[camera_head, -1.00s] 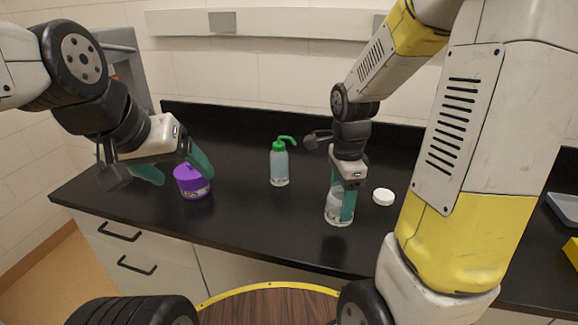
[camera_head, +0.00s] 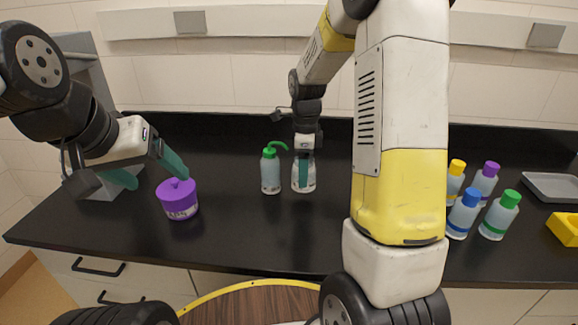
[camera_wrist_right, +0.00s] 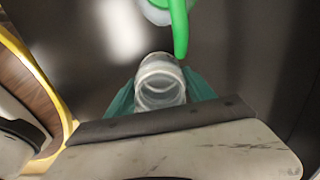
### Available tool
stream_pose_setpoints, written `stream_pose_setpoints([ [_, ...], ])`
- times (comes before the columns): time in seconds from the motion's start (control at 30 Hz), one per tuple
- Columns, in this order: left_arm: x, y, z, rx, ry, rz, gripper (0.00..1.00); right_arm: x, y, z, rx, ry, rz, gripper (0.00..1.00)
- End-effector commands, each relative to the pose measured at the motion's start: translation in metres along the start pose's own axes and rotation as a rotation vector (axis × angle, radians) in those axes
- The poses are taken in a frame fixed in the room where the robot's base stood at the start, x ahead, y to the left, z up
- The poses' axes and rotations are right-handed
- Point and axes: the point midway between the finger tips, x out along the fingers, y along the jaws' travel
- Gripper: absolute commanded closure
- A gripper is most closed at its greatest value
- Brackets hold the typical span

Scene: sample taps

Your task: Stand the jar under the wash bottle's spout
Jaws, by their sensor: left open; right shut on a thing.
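The clear, open-topped jar (camera_head: 312,179) is upright in my right gripper (camera_head: 303,172), close to the right of the wash bottle. The wash bottle (camera_head: 270,175) has a green cap and a green spout (camera_head: 281,144) bending right, toward the jar. In the right wrist view the jar (camera_wrist_right: 160,82) sits between the teal fingers (camera_wrist_right: 161,95), and the spout (camera_wrist_right: 180,30) ends near the far right of its rim. I cannot tell whether the jar touches the counter. My left gripper (camera_head: 150,170) is open and empty.
A purple pot (camera_head: 178,203) stands just beside my left gripper's fingers. Several bottles with coloured caps (camera_head: 480,200), a grey tray (camera_head: 552,187) and a yellow bin (camera_head: 565,229) are at the right. The black counter (camera_head: 240,235) is clear in front of the wash bottle.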

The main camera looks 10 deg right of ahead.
Motion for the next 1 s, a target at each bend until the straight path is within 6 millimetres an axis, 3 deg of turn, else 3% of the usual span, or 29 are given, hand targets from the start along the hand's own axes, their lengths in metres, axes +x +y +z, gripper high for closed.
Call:
stream_pose_setpoints([
  [0.1,0.0,0.0,0.0,0.0,0.0,0.0,0.24,0.003,-0.019,0.01,-0.001,0.0,0.001,0.79],
  [0.23,0.0,0.0,0.0,0.0,0.0,0.0,0.24,0.004,-0.028,0.015,0.0,0.0,0.001,0.79],
  [0.57,0.0,0.0,0.0,0.0,0.0,0.0,0.24,0.037,-0.028,0.014,0.001,0.001,0.003,0.79],
  [0.93,0.0,0.0,0.0,0.0,0.0,0.0,0.24,0.042,-0.028,0.015,0.0,0.0,0.001,0.79],
  [0.97,0.0,0.0,0.0,0.0,0.0,0.0,0.24,0.041,-0.028,0.015,0.0,0.0,0.0,0.32],
  [1.0,0.0,0.0,0.0,0.0,0.0,0.0,0.24,0.041,-0.028,0.015,0.0,0.0,0.0,0.24],
])
